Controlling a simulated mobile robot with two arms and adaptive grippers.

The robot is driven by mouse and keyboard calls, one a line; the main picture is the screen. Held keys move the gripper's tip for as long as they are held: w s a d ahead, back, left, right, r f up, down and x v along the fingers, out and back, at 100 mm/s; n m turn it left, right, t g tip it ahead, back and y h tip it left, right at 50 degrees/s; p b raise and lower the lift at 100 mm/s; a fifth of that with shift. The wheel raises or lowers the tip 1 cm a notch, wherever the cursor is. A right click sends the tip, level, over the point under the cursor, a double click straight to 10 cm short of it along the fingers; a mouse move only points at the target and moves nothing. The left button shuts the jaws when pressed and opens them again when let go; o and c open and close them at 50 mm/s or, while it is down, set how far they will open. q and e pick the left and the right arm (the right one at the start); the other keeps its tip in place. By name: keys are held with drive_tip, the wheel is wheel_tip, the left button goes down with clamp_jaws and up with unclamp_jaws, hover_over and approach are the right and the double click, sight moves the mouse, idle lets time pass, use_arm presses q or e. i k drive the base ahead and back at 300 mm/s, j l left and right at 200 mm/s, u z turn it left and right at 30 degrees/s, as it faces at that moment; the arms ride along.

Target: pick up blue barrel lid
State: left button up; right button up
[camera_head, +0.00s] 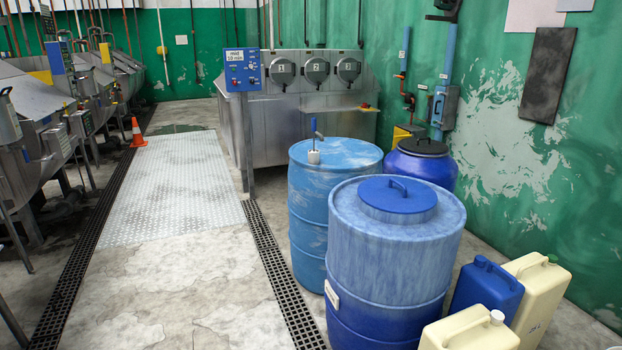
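A round blue lid (398,197) with a raised handle sits on top of the nearest blue barrel (390,270), right of centre in the head view. The barrel stands upright on the floor and its top is faded. The lid lies flat over the middle of the barrel top. Neither of my grippers shows in the head view, so I cannot see whether they are open or shut.
Behind stand a lighter blue barrel (310,215) with a small pump and a dark-lidded blue barrel (432,170). A blue canister (484,292) and cream canisters (542,290) stand at right. Open floor (175,285) lies left, with drain grates and an orange cone (137,133).

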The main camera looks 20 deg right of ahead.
sight(391, 194)
drive_tip(key=i+z, duration=0.15)
drive_tip(key=i, duration=0.75)
drive_tip(key=i+j+z, duration=0.1)
drive_tip(key=i, duration=0.85)
drive_tip(key=j, duration=0.1)
